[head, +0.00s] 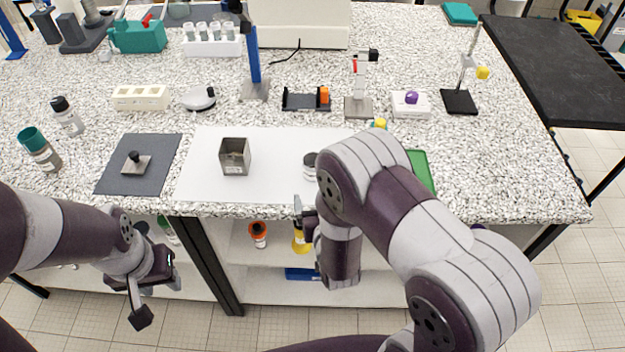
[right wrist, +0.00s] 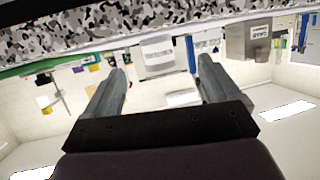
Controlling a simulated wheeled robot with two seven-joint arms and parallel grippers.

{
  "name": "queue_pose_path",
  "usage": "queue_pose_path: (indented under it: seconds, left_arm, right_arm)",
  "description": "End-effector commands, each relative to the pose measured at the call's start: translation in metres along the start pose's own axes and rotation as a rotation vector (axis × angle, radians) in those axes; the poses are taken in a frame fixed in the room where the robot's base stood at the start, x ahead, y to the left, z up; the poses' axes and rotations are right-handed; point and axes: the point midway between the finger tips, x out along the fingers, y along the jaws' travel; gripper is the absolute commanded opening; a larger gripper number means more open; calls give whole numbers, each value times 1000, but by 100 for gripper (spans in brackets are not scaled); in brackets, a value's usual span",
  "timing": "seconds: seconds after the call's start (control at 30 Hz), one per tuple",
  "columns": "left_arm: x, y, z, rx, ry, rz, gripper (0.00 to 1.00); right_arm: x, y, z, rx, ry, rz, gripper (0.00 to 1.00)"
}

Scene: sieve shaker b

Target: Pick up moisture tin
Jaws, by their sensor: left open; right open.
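A small silvery round tin (head: 309,167), which looks like the moisture tin, stands on the white mat (head: 270,190), partly hidden by my right arm. In the right wrist view a pale labelled round container (right wrist: 158,52), likely this tin, appears upside down between the fingers, apart from them. My right gripper (right wrist: 161,66) is open and empty; in the head view it is mostly hidden behind its arm, at the bench's front edge. My left gripper (head: 158,298) is open and empty, below and in front of the bench edge.
A square metal box (head: 235,157) with a label stands left of the tin on the mat. A grey pad (head: 115,178) with a black-knobbed tamper (head: 135,163) lies further left. A green tray (head: 420,170) is at the right, and several stands line the back. The mat's front is clear.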

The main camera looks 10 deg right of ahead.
Motion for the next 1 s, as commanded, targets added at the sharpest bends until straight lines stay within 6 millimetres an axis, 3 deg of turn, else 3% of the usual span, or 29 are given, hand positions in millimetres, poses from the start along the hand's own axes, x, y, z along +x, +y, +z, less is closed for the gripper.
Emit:
queue_pose_path:
  seconds: [0.03,0.17,0.4,0.57,0.8,1.0]
  left_arm:
    - [8,0,1,0,1,0,43]
    - [8,0,1,0,1,0,43]
    - [3,0,0,0,1,0,43]
    - [1,0,0,0,1,0,43]
    - [-7,0,-1,0,1,0,43]
    - [-7,0,-1,0,1,0,43]
  right_arm:
    - [-3,1,11,-10,58,1,90]
    - [-5,4,10,-24,162,7,90]
    - [45,6,-1,-25,175,9,90]
    - [64,6,-4,-26,173,9,90]
    - [105,10,-10,-26,173,7,90]
    - [112,10,-10,-26,171,7,90]
